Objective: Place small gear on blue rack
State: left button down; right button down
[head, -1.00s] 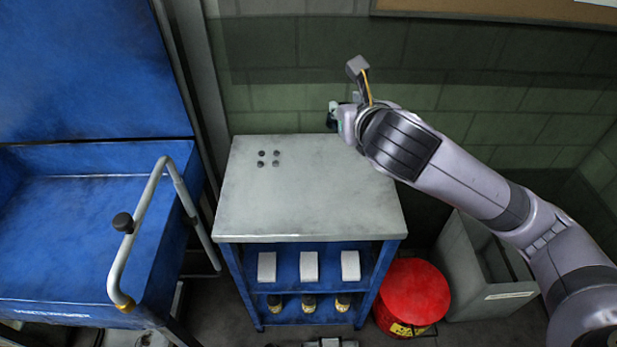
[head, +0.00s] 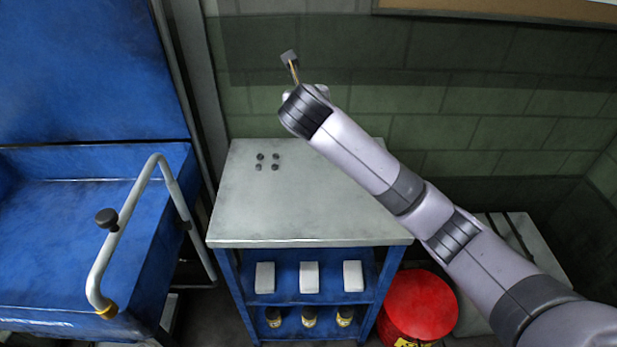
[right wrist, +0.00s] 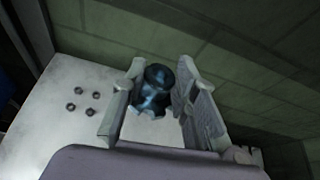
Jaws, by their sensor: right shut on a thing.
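The blue rack (head: 312,213) stands in the middle of the head view, with a bare grey top and blue shelves below. My right gripper (right wrist: 161,66) is shut on a dark, glossy, bluish round part, which I take to be the small gear (right wrist: 153,100), in the right wrist view. The rack top (right wrist: 62,128) shows behind and below the gripper in the wrist view. My left gripper is out of view.
Several small dark nuts (head: 268,162) sit at the rack top's back left; the rest is clear. White boxes (head: 309,277) and dark bottles (head: 309,317) fill the shelves. A blue cart (head: 60,230) stands left, a red drum (head: 420,306) right. A brick wall (head: 420,100) is behind.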

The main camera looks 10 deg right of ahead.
notch_tip(320, 180, down, 15)
jog(key=shift+r, duration=0.2)
jog(key=shift+f+b, duration=0.3)
jog(key=shift+f, duration=2.1)
jog(key=c, duration=1.3)
grip_release()
jog(key=shift+s+f, duration=0.1)
jog(key=shift+f, duration=0.05)
jog(key=shift+s, duration=0.1)
jog(key=v, duration=1.2)
jog(key=shift+p, duration=0.35)
